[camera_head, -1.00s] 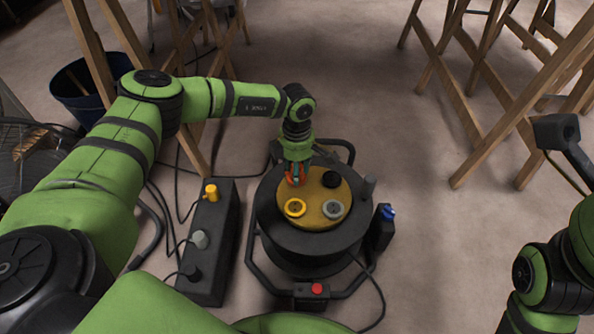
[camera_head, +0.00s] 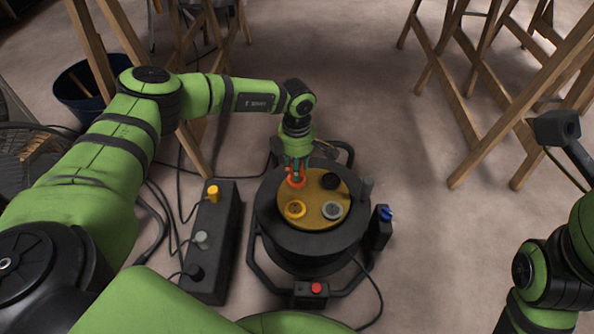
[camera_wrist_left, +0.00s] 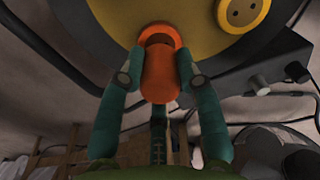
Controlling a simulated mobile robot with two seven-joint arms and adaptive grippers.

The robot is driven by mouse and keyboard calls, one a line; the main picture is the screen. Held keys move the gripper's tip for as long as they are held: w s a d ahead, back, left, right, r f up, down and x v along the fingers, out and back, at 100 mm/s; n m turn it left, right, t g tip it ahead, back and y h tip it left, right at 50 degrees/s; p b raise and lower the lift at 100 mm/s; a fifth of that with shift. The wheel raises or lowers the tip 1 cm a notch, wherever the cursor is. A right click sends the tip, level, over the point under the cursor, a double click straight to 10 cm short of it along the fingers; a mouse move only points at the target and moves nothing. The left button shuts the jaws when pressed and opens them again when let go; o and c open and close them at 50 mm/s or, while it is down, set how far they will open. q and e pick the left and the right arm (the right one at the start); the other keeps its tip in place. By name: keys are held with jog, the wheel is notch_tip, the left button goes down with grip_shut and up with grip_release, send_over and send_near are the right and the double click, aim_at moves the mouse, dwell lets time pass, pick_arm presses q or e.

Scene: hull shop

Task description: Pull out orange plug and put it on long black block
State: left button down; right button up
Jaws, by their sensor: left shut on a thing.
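The orange plug (camera_wrist_left: 160,78) is between the teal fingers of my left gripper (camera_wrist_left: 160,72) in the left wrist view. It also shows in the head view (camera_head: 296,173), over the yellow round face of the cable reel (camera_head: 327,186). My left gripper (camera_head: 297,164) comes down from above and is shut on the plug. An orange ring (camera_wrist_left: 157,34) with a dark opening shows at the plug's far end on the reel face. I cannot tell whether the plug is fully clear of it. The long black block (camera_head: 216,245) lies left of the reel. My right gripper is out of view.
The block carries a yellow plug (camera_head: 212,193), a grey one (camera_head: 201,239) and a black one (camera_head: 194,272). The reel has yellow (camera_head: 296,209), grey (camera_head: 331,211) and black (camera_head: 330,181) sockets. A blue plug (camera_head: 386,213) stands right of it. Wooden trestles stand behind.

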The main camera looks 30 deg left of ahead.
pick_arm(q)
jog(key=shift+r+p, duration=1.45)
jog(key=shift+r, duration=0.3)
